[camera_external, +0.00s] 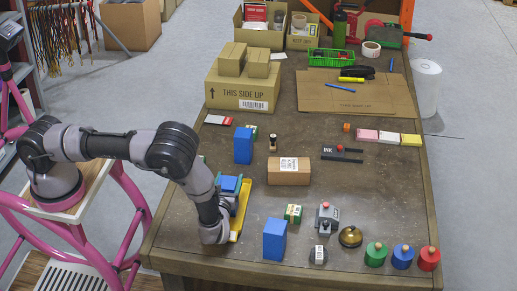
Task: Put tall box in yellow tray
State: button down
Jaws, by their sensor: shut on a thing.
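A yellow tray (242,212) lies on the left part of the table, partly hidden behind my arm. A blue box (230,184) shows at its far end, just past my wrist. My gripper (231,189) is mostly hidden by the wrist; narrow teal strips show on either side of this box, and it is shut on it. Whether the box touches the tray I cannot tell. Two other tall blue boxes stand upright: one farther back (243,145) and one nearer the front edge (274,241).
A brown carton (289,172) stands right of the tray. A large carton (242,90) stands behind.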

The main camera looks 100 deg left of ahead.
jog(key=shift+c, duration=0.2)
grip_release()
jog(key=shift+o, duration=0.2)
jog(key=shift+r, duration=0.15)
jog(key=d, duration=1.2)
jog(key=s+d+r+n+g+h, duration=0.1)
jog(key=s+d+r+n+h, duration=0.3)
jog(key=r, duration=0.8)
jog(key=s+a+r+n+g+h, duration=0.15)
jog(key=r+n+h, duration=0.35)
jog(key=r, duration=0.7)
jog(key=s+d+r+n+t+h, duration=0.2)
jog(key=s+d+r+t+h, duration=0.1)
jog(key=s+r, duration=0.5)
jog(key=s+d+r+n+t+h, duration=0.2)
jog(key=s+d+r+t+h, duration=0.2)
jog(key=s+r, duration=0.5)
notch_tip(320, 180, up, 2)
jog(key=d+t, duration=0.2)
jog(key=shift+s+n+t, duration=0.3)
jog(key=shift+n+t, duration=0.05)
jog(key=shift+n, duration=0.05)
